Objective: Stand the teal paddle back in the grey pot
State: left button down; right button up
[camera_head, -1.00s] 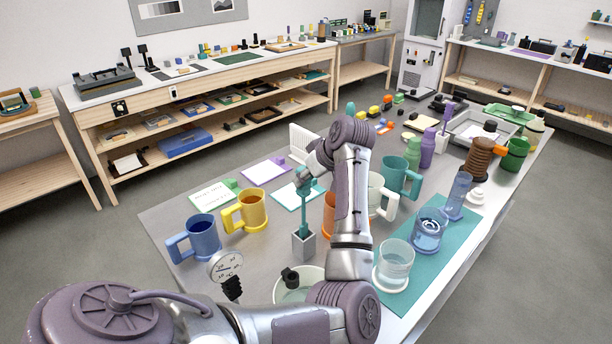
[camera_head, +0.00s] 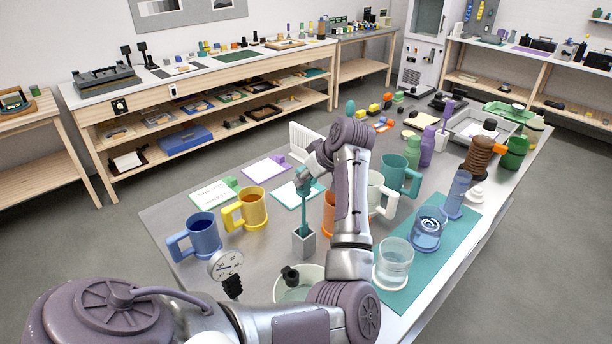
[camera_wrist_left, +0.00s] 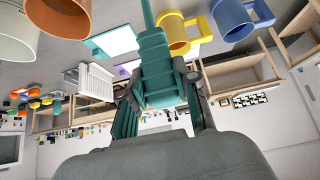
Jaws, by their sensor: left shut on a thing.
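The teal paddle (camera_head: 304,213) is upright in the head view, with its lower end inside the square grey pot (camera_head: 304,243). How deep it sits is hidden by the pot walls. My left gripper (camera_head: 307,182) is shut on the paddle's upper part. In the left wrist view the teal paddle (camera_wrist_left: 155,55) lies between the fingers of my left gripper (camera_wrist_left: 163,85), and its thin shaft runs out of the top edge. The pot does not show there. My right gripper is in neither view.
A blue mug (camera_head: 204,238), a yellow mug (camera_head: 252,211) and an orange mug (camera_head: 328,215) stand close around the pot. A round dial (camera_head: 226,266) and a pale bowl (camera_head: 312,275) are in front. Glass vessels stand on a teal mat (camera_head: 425,270) at right.

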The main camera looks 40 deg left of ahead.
aim_at(307, 196)
pick_arm(q)
jog(key=shift+f+b, duration=0.45)
jog(key=shift+f, duration=1.05)
jog(key=shift+p, duration=0.4)
jog(key=shift+f+b, duration=0.5)
jog(key=shift+f, duration=1.25)
dwell(0.4)
jog(key=c, duration=0.8)
grip_release()
